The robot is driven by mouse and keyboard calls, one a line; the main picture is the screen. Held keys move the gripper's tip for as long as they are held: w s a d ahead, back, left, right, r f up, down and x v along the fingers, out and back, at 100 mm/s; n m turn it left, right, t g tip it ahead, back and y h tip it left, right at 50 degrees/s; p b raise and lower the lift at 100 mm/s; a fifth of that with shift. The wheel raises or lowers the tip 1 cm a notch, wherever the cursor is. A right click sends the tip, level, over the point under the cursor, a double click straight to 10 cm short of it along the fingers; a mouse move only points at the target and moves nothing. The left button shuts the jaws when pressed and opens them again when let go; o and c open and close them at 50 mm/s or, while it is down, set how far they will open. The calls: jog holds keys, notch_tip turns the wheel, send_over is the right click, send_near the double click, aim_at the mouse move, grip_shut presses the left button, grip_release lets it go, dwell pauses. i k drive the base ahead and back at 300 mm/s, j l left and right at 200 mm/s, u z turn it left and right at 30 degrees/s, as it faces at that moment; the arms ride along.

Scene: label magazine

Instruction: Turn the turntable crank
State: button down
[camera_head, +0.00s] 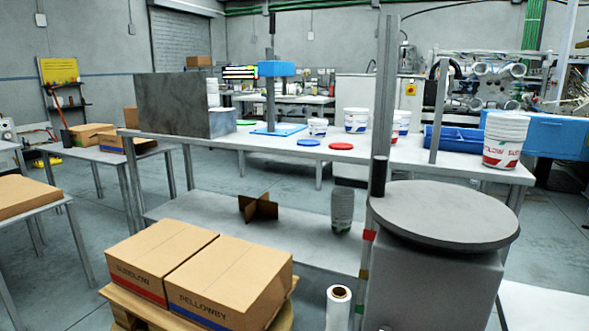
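A large grey round disc (445,213) lies flat on a grey box-shaped stand (430,285) at the right front. A black upright cylinder, like a handle (378,176), stands at the disc's left edge, by a tall grey post. I cannot tell whether it is fixed to the disc or the post. At the lower left, two closed cartons (160,257) (230,283) sit side by side on a wooden pallet (150,307). I cannot tell which part is the crank. My gripper is not in view.
A white film roll (338,308) stands between pallet and stand. The tall post (384,90) carries red and green marks lower down. Behind is a long workbench (400,160) with buckets and lids; its lower shelf (300,238) holds a cardboard cross divider (258,208).

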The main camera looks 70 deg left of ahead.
aim_at(437, 216)
jog(key=k+j+u, duration=0.1)
jog(key=u, duration=0.35)
jog(key=j+u, duration=0.15)
jog(key=u, duration=0.3)
jog(key=j+u, duration=0.2)
jog(key=u, duration=0.3)
jog(key=j+u, duration=0.2)
jog(key=u, duration=0.25)
jog(key=k+j, duration=0.05)
